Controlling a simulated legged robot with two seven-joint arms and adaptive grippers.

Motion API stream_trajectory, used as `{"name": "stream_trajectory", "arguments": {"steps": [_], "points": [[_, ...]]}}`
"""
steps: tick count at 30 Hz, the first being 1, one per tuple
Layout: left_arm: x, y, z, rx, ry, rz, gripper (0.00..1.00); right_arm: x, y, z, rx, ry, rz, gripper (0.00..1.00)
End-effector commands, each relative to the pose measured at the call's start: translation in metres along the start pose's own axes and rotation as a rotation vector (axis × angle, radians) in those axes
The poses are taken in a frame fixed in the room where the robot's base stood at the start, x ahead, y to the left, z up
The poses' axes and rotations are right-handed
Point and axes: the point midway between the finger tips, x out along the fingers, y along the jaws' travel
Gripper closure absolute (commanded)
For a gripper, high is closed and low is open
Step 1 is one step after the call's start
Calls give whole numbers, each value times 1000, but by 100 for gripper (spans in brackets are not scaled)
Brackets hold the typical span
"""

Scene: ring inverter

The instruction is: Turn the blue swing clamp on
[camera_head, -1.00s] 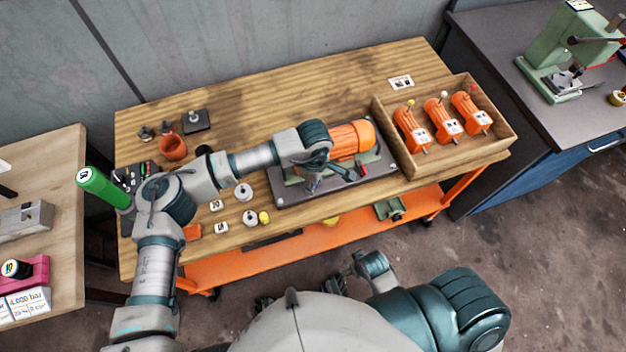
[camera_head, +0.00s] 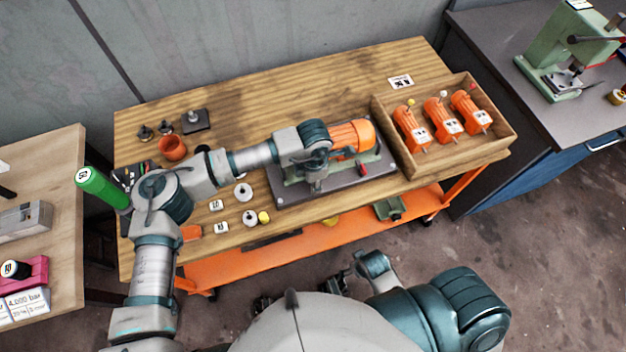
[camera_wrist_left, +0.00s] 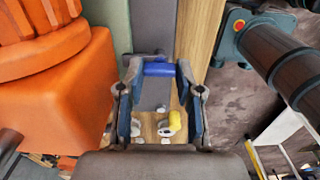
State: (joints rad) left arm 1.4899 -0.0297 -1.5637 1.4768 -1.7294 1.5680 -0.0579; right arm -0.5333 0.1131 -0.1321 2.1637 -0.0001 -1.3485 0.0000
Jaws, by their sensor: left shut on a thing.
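The blue swing clamp's handle (camera_wrist_left: 158,69) shows as a short blue bar in the left wrist view. My left gripper (camera_wrist_left: 159,72) is shut on this bar, with one finger on each side of it. In the head view my left gripper (camera_head: 317,182) is over the front of the dark fixture plate (camera_head: 290,196), and my wrist hides the blue handle there. An orange motor (camera_head: 352,137) lies in the fixture. A red handle (camera_head: 364,170) sticks up to the right of the gripper.
A wooden box (camera_head: 497,152) with three orange motors stands right of the fixture. White discs (camera_head: 243,193), a yellow piece (camera_head: 264,217) and an orange cup (camera_head: 172,148) are on the left. The back middle of the wooden table (camera_head: 290,85) is clear.

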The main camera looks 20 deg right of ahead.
Motion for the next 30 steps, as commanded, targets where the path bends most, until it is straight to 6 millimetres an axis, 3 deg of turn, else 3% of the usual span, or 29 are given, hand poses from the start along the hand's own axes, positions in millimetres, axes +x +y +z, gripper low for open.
{"name": "stream_trajectory", "arguments": {"steps": [18, 19, 22, 30], "points": [[1, 0, 1, -44, -2, -1, 100, 1, -1, -1, -1, 2, -1, 0], [1, 0, 1, -43, -2, -1, 62, 1, -1, -1, -1, 2, -1, 0], [1, 0, 1, -43, -2, 0, 40, 1, -1, -1, -1, 1, -1, 0], [0, 0, 0, -43, -1, 1, 40, 1, -1, 0, -2, 0, -2, 0]]}}
